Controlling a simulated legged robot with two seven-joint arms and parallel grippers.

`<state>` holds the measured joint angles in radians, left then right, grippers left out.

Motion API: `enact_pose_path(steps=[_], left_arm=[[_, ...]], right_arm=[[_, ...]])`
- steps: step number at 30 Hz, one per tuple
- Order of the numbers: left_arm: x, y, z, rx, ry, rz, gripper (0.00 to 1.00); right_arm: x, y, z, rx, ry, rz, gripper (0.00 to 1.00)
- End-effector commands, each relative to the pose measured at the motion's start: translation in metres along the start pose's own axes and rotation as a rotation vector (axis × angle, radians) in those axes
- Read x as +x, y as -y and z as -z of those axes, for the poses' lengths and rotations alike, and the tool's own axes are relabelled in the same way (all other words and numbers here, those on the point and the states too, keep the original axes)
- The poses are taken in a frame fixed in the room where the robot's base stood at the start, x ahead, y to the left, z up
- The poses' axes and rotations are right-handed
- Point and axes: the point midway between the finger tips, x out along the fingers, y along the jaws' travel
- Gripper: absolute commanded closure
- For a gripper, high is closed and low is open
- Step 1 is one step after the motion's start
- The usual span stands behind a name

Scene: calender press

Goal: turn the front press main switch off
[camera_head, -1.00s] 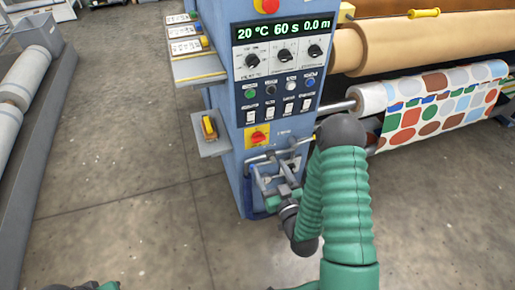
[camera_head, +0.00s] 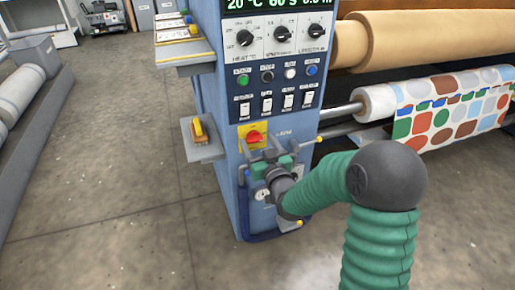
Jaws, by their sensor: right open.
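The front press main switch (camera_head: 253,136) is a red rotary knob on a yellow plate, low on the blue control cabinet's front. Its knob is partly visible above my gripper; its exact angle is too small to tell. My right gripper (camera_head: 266,150) is at the cabinet front, just below and in front of the switch, with its jaws open and its fingers pointing up toward the yellow plate. I cannot tell whether a finger touches the knob. My right arm comes in from the lower right. My left gripper is out of view.
The blue cabinet carries three black dials (camera_head: 284,33), coloured buttons (camera_head: 243,81) and white rocker switches (camera_head: 266,104) above the main switch. A yellow-handled control (camera_head: 198,130) sits on a side ledge. A patterned fabric roll (camera_head: 440,108) is at right.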

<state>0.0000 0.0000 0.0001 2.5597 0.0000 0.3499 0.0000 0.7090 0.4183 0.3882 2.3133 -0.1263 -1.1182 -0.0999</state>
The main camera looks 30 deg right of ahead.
Motion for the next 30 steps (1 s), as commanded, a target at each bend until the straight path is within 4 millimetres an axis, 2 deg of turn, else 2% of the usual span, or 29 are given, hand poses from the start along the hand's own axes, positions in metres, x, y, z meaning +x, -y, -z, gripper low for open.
enact_pose_path(steps=[8, 23, 30], left_arm=[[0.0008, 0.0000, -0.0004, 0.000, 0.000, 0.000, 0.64], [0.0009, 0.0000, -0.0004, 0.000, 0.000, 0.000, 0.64], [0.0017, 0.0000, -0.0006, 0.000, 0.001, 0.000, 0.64]], right_arm=[[0.0040, 0.0010, 0.0011, -0.001, -0.001, 0.001, 0.31], [0.0038, 0.0002, -0.0001, 0.000, 0.000, 0.000, 0.93], [0.0037, 0.0002, -0.0006, -0.018, 0.001, 0.000, 0.93]])
